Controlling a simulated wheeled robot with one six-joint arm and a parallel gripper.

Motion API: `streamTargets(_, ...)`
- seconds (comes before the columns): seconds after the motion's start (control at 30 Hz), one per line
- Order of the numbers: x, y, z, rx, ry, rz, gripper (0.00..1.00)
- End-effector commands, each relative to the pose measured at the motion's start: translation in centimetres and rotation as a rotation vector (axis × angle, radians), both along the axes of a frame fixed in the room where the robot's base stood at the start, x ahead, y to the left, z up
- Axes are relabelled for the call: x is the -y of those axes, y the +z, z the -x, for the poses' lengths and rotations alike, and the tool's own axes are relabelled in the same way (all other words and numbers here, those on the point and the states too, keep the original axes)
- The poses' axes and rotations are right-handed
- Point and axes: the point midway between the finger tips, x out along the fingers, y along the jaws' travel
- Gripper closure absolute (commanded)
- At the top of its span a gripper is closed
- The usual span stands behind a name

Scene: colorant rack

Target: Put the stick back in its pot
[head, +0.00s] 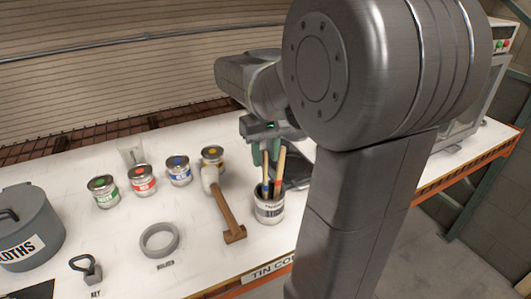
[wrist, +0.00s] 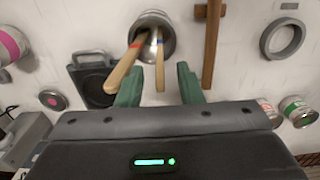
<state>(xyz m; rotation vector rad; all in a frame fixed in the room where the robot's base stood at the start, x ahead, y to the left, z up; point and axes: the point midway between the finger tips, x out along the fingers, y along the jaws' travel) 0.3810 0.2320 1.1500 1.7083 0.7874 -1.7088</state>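The pot (head: 270,208) is a small metal tin with a printed label, upright on the white bench near its front edge. Two wooden sticks stand in it, leaning apart: a red-banded stick (wrist: 124,69) and a blue-banded stick (wrist: 160,67). The pot also shows at the top of the wrist view (wrist: 166,20). My gripper (wrist: 159,72) is open, its green fingers well apart. In the wrist view the blue-banded stick's end appears between the fingers, and the red-banded one's beside the left finger. Contact cannot be told. In the head view my gripper (head: 265,154) is just behind the sticks.
A wooden-handled tool (head: 226,208) lies left of the pot. A dark device (wrist: 93,82) sits near the pot's other side. Several paint tins (head: 179,171), a clear beaker (head: 131,153), a grey ring (head: 159,241) and a grey cloths bin (head: 28,225) stand further left.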

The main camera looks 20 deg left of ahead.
Motion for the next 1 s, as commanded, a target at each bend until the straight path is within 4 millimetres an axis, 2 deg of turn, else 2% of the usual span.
streamTargets(0.23,0.0,0.1,0.0,0.000,0.000,0.000,0.67)
streamTargets(0.37,0.0,1.0,0.0,0.001,0.000,-0.002,0.67)
streamTargets(0.47,0.0,2.7,-0.1,0.003,0.000,-0.004,0.67)
streamTargets(0.8,-0.1,10.3,-0.1,0.003,0.000,-0.003,0.67)
streamTargets(1.0,0.0,13.1,0.0,0.001,0.000,-0.002,0.67)
